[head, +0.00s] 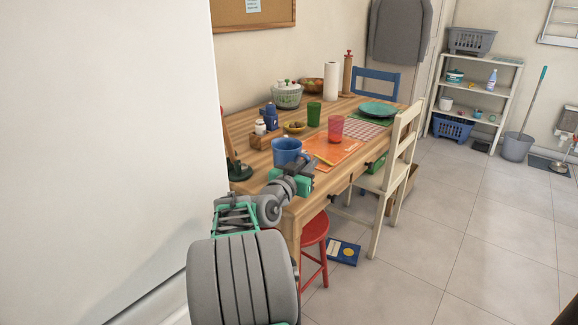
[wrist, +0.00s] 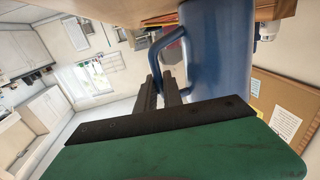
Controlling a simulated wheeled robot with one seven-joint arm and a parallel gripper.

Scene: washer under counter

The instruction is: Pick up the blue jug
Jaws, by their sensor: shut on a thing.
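The blue jug (head: 286,150) is at the near end of the wooden table (head: 258,158). In the wrist view the jug (wrist: 212,55) fills the upper middle, with its handle (wrist: 160,42) on the left. My gripper (head: 304,172) is at the near right side of the jug. In the wrist view my gripper's dark fingers (wrist: 163,88) are shut at the handle. I cannot tell whether the jug's base touches the table.
A red tumbler (head: 336,127), green cup (head: 314,112), yellow bowl (head: 293,127) and orange mat (head: 333,150) are beyond the jug. A red stool (head: 315,228) and cream chair (head: 398,160) stand beside the table.

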